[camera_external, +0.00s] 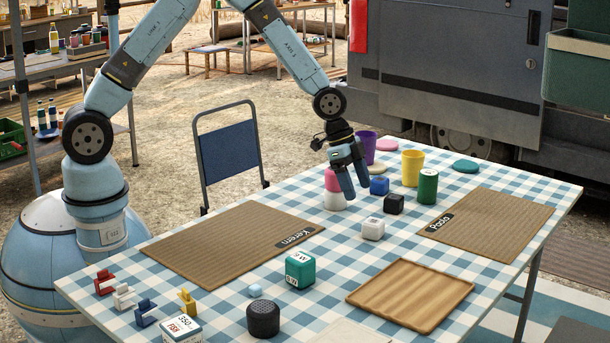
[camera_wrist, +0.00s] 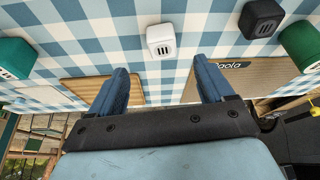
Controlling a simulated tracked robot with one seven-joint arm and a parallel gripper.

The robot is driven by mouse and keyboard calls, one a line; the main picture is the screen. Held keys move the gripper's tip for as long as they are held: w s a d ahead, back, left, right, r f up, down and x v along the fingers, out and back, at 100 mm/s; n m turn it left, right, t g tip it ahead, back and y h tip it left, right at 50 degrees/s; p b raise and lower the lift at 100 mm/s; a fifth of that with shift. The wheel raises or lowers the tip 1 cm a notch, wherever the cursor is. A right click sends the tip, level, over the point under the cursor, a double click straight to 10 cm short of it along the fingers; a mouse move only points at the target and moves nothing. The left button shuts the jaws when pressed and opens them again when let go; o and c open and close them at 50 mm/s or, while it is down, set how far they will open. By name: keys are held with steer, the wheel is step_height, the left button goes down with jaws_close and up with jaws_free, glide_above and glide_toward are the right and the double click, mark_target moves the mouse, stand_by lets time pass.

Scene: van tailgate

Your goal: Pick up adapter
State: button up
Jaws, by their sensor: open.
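No label reads "adapter"; the likeliest things are two small cubes with dark slots. The white cube (camera_external: 373,229) stands on the checked tablecloth, and it also shows in the wrist view (camera_wrist: 161,41). The black cube (camera_external: 393,204) stands behind it, and it shows at the upper right of the wrist view (camera_wrist: 262,18). My gripper (camera_external: 357,191) is open and empty, pointing down above the table. In the wrist view its fingers (camera_wrist: 161,72) are spread, and the white cube lies beyond the tips, between their lines, apart from both.
Brown mats (camera_external: 235,242) (camera_external: 490,225) lie either side. A wooden tray (camera_external: 410,295) and a green-white box (camera_external: 300,269) are nearer the front.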

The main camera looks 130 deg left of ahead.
mark_target(374, 221)
steer(key=x, duration=0.6)
steer(key=shift+w, duration=0.1)
steer(key=shift+w+a+x, duration=0.15)
steer(key=shift+w+x, duration=0.05)
steer(key=shift+x, duration=1.1)
steer(key=shift+w+a+x, duration=0.1)
steer(key=shift+w+x, duration=0.1)
steer(key=shift+x, duration=1.15)
steer(key=shift+r, duration=0.25)
steer(key=c, duration=1.1)
steer(key=shift+r, duration=0.1)
